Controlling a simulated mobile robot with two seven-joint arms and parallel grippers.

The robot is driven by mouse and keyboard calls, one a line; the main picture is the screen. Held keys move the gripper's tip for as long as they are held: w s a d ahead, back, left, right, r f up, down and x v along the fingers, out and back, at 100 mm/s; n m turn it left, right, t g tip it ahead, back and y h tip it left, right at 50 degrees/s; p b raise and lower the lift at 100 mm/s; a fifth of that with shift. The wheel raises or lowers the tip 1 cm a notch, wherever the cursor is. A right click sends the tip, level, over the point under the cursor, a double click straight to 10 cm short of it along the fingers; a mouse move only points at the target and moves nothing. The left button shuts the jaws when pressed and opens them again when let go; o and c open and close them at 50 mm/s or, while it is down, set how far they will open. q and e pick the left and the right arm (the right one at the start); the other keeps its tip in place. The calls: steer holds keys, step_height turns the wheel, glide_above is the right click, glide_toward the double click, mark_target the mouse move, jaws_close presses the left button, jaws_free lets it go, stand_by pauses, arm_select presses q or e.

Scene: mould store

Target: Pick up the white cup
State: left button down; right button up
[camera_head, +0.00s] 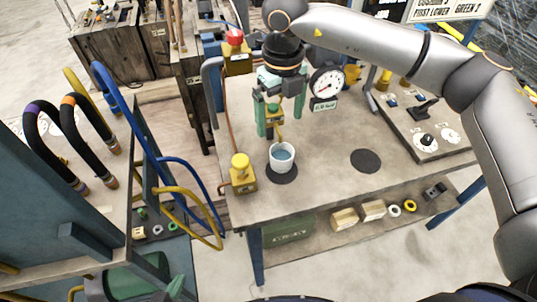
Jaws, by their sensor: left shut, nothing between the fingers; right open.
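The white cup (282,159) stands upright on a dark round pad on the workbench and holds bluish liquid. My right gripper (280,95) hangs from the arm that comes in from the right. It is open and points down, above and apart from the cup in the picture. A green stand with a yellow fitting (272,112) shows just behind the cup, and the gripper partly overlaps it.
The workbench (325,180) has a yellow knob box (242,173) left of the cup, a pressure gauge (326,84) behind, and a control panel (425,125) at right. An empty dark pad (366,161) lies right of the cup. Blue and yellow hoses loop at left.

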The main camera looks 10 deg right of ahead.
mark_target(280, 135)
step_height(280, 135, down, 7)
steer(key=shift+d+p, duration=0.1)
steer(key=shift+p, duration=0.35)
steer(key=f, duration=0.2)
steer(key=f+p, duration=0.1)
steer(key=f, duration=0.1)
steer(key=shift+s+d+f, duration=0.1)
steer(key=shift+s+d, duration=0.15)
steer(key=shift+s, duration=0.1)
steer(key=shift+f, duration=0.55)
steer(key=c, duration=1.4)
